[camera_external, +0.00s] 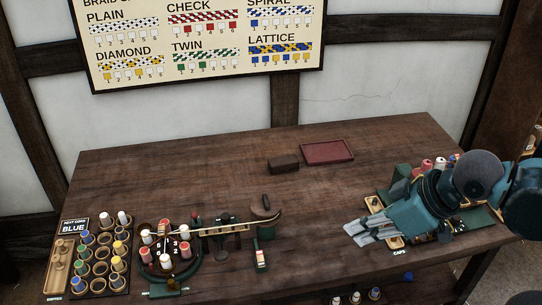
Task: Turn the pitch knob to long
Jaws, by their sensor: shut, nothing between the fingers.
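A round dark machine (185,273) carrying several bobbins stands at the front left of the table. A wooden rail (226,228) runs right from it to a dark green drum (265,209) with a handle on top. I cannot tell for sure which part is the pitch knob, and no "long" mark is readable. A small upright piece with a pale label (261,256) stands in front of the drum. My gripper (353,236) is at the right, pointing left, with its fingers shut and empty. It is near the caps tray, well apart from the machine.
A bobbin rack (103,268) with a "BLUE" card (73,227) stands far left. A red tray (327,151) and a dark block (283,165) lie at the back. A caps tray (376,206) is beside my gripper. Bobbins show at the front edge. The table's middle is clear.

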